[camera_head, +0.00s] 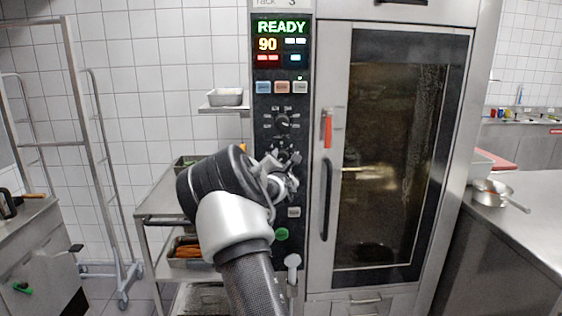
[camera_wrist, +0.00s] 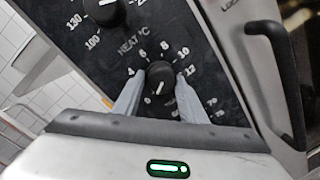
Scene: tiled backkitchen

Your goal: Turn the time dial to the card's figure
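The time dial (camera_wrist: 160,77) is a round black knob with a white pointer mark, ringed by white figures including 4, 6, 8, 10 and 12. My gripper (camera_wrist: 161,84) is in front of it, with one pale finger on each side and the fingertips close against the knob's edges. The pointer mark stands nearly upright in the wrist view; which figure it marks is hard to tell. In the head view my arm and gripper (camera_head: 286,170) cover most of this dial. A label at the top of the panel (camera_head: 278,3) reads "rack 3" and is cut off by the picture's edge.
The heat dial (camera_wrist: 104,10) sits beside the time dial; it also shows in the head view (camera_head: 283,123). The display (camera_head: 281,42) reads READY and 90. The oven door handle (camera_head: 327,198) stands out right of the panel. A trolley (camera_head: 166,219) stands at left.

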